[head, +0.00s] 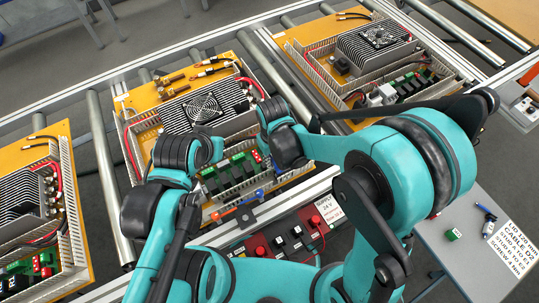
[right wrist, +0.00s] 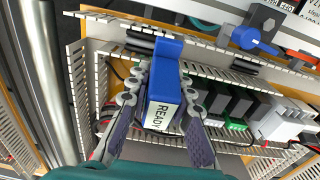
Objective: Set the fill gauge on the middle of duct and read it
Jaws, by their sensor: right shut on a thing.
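The fill gauge (right wrist: 165,82) is a blue and white block with READY on its white face. My right gripper (right wrist: 162,92) is shut on it, one finger on each side. In the right wrist view the gauge is over the wiring near the front slotted duct (right wrist: 218,68) of the middle panel. I cannot tell whether it touches the duct. The middle panel (head: 122,104) carries slotted ducts, a fan unit and green terminals. My left arm reaches over its left side; its fingers are hidden.
Similar panels stand left (head: 62,135) and right (head: 297,40) on the roller conveyor. A grey side table (head: 450,265) holds a lettered card (head: 510,248) and a green block (head: 454,235).

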